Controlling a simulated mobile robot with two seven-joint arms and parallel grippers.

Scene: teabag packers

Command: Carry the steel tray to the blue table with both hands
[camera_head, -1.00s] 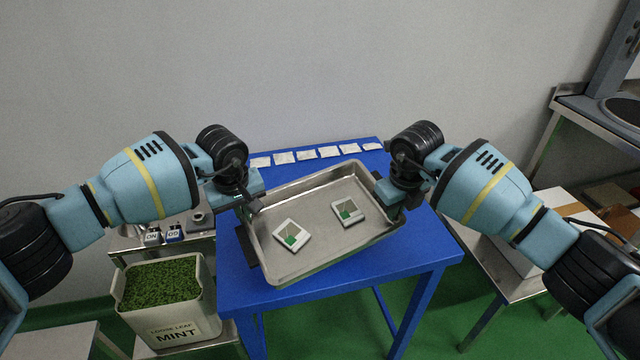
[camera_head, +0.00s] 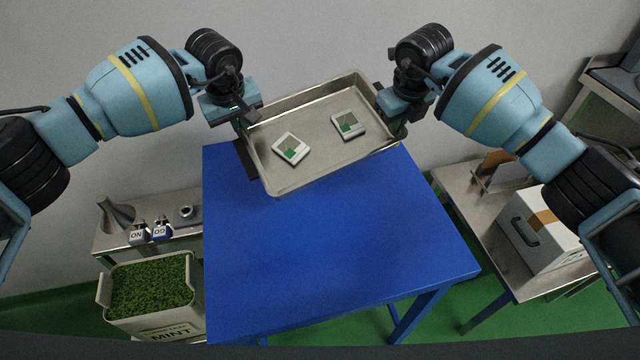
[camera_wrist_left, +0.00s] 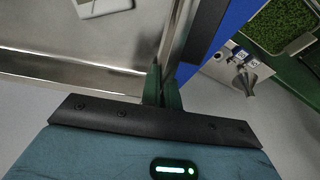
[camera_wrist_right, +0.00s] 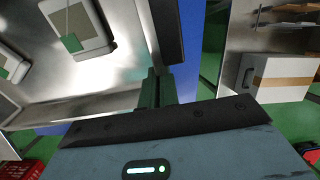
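The steel tray (camera_head: 305,175) is held between my two grippers over the far part of the blue table (camera_head: 340,250), tilted in the picture with its right end further up. Two white-and-green packets (camera_head: 290,148) and (camera_head: 348,125) lie in it. My left gripper (camera_head: 248,135) is shut on the tray's left rim; in the left wrist view its fingers (camera_wrist_left: 162,88) pinch the rim. My right gripper (camera_head: 392,112) is shut on the right rim; its fingers (camera_wrist_right: 156,90) show in the right wrist view. Whether the tray's underside touches the table is hidden.
The near part of the blue table is bare. At left stand a bin of green mint leaf (camera_head: 150,287) and a steel side table (camera_head: 185,235) with small ON/OG-marked blocks. At right, a white box (camera_head: 545,235) stands on a steel table (camera_head: 480,215).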

